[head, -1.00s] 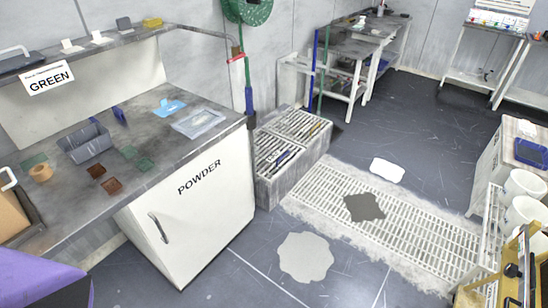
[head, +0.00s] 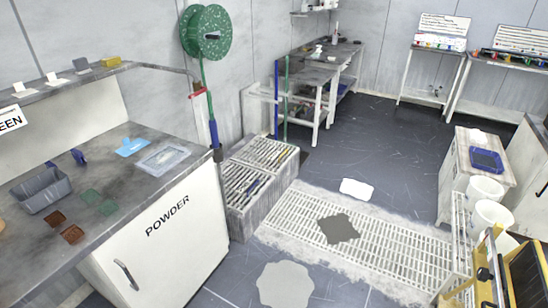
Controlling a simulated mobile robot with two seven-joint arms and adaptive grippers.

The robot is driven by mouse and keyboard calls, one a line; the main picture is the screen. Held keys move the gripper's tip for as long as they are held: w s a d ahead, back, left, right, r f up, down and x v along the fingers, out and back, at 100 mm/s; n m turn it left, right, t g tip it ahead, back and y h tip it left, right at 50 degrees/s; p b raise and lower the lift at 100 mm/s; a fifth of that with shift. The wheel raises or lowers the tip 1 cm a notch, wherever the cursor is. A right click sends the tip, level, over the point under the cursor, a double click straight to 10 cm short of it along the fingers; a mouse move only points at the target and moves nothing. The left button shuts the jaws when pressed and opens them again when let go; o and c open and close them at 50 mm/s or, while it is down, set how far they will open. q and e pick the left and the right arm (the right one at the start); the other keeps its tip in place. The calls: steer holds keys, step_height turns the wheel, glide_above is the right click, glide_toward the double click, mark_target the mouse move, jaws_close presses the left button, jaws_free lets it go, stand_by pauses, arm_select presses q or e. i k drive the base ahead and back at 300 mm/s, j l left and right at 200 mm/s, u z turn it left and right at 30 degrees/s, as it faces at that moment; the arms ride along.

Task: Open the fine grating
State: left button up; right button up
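A long pale slatted floor grating (head: 398,247) lies flat in the floor at the middle right. A dark irregular patch (head: 338,228) lies on it. A low grey box beside the powder cabinet has two slatted grates on top, a rear grate (head: 266,151) and a front grate (head: 236,180). Thin dark and yellowish items lie on or in the front grate. All these grates look closed and level. No label shows which one is the fine grating. Neither of my grippers is in view.
A white cabinet marked POWDER (head: 165,245) stands at left under a cluttered worktop. A green hose reel (head: 205,33) hangs on the wall. White buckets (head: 490,217) and a yellow-framed object (head: 492,270) stand at right. A grey floor patch (head: 285,285) lies in front. The floor behind is open.

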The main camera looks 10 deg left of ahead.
mark_target(245, 185)
steer(key=i, duration=1.5)
steer(key=i+u, duration=0.1)
steer(key=i, duration=1.35)
steer(key=l, duration=0.1)
